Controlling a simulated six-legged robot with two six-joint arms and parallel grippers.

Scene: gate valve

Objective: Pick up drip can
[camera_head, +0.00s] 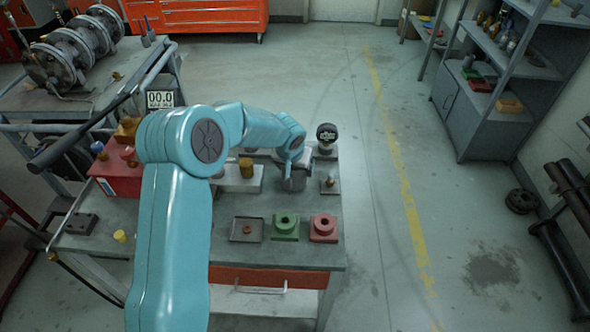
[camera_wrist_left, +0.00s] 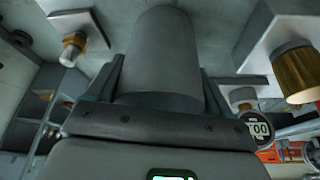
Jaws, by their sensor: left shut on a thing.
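The drip can (camera_head: 293,182) is a plain grey cylinder near the back right of the workbench. In the left wrist view the drip can (camera_wrist_left: 165,55) fills the middle, between the two dark fingers. My left gripper (camera_head: 292,165) reaches down over it and is shut on it, with a finger along each side (camera_wrist_left: 160,88). The arm and gripper hide part of the can in the head view. I cannot tell whether its base touches the bench. My right gripper is in neither view.
A round gauge (camera_head: 327,133) and a small fitting on a plate (camera_head: 329,184) stand close right of the can. A brass-topped block (camera_head: 245,172) is left. A shallow tray (camera_head: 247,229), green block (camera_head: 286,226) and red block (camera_head: 323,228) line the front. Bare bench (camera_head: 225,205) lies between.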

